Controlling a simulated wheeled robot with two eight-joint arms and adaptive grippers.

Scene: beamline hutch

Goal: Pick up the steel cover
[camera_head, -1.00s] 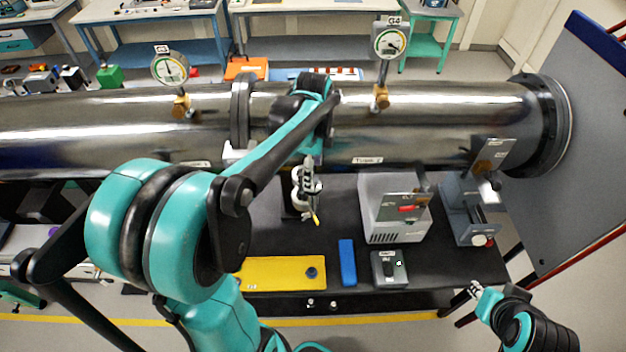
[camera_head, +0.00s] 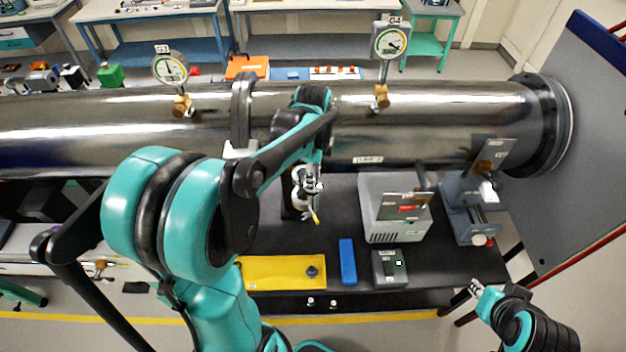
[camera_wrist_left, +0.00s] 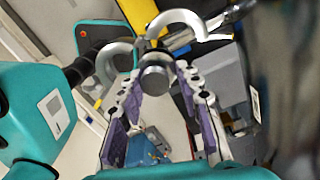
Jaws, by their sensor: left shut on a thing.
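My left gripper (camera_head: 314,196) is over the black table, in front of the long steel pipe. In the left wrist view its purple-padded fingers (camera_wrist_left: 157,88) close around a round silver piece, which I take to be the steel cover (camera_wrist_left: 155,76). Pale curved arcs show beside and above that piece. In the head view the piece is mostly hidden behind the gripper, and I cannot tell whether it is clear of what lies under it. My right gripper (camera_head: 475,290) is low at the right, off the table's front corner; its finger gap is too small to judge.
The steel pipe (camera_head: 430,125) with two gauges runs behind the gripper. A grey box (camera_head: 385,225) and a grey valve stand (camera_head: 462,215) are to the right. A yellow plate (camera_head: 270,272), blue block (camera_head: 348,262) and switch box (camera_head: 389,268) lie in front.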

